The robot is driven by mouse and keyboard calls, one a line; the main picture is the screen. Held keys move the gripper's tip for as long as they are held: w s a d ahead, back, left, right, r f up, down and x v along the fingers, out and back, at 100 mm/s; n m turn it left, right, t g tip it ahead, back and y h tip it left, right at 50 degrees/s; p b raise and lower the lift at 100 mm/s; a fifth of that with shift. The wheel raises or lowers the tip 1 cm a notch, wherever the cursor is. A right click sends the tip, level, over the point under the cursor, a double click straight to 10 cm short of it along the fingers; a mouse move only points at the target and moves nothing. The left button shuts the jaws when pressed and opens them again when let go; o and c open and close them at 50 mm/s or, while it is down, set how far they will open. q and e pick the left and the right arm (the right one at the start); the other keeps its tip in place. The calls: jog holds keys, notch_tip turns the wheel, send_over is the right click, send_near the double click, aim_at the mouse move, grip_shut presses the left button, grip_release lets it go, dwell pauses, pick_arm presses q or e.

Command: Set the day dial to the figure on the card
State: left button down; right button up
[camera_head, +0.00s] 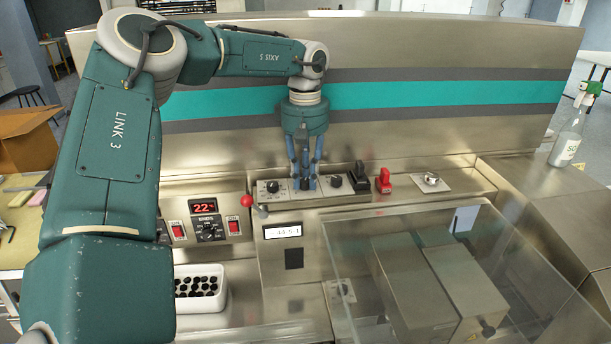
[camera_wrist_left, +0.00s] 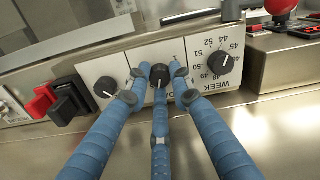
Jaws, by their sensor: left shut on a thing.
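My left gripper (camera_head: 305,184) reaches straight down onto the middle of three dials on the ledge. Its three blue fingers are shut around the black knob of the middle dial (camera_wrist_left: 160,76), whose label is mostly hidden by the fingers. The WEEK dial (camera_wrist_left: 219,62) stands beside it, with figures in the forties and fifties; it also shows in the head view (camera_head: 273,187). A third dial (camera_wrist_left: 105,87) is on the other side, also in the head view (camera_head: 335,181). I cannot make out a card with a figure. My right gripper is not in view.
A red ball-topped lever (camera_head: 247,201) stands left of the dials. A black switch (camera_head: 360,177) and a red one (camera_head: 384,181) stand to their right. Below are a small lit display (camera_head: 283,231) and a clear cover (camera_head: 390,225). A spray bottle (camera_head: 568,135) stands far right.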

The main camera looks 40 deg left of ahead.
aim_at(304, 180)
pick_arm(q)
jog(key=shift+w+a+r, duration=0.15)
jog(key=shift+r, duration=0.1)
jog(key=c, duration=1.7)
grip_release()
jog(key=shift+c, duration=0.2)
jog(key=shift+o, duration=1)
jog(key=shift+f, duration=0.1)
notch_tip(304, 180, up, 12)
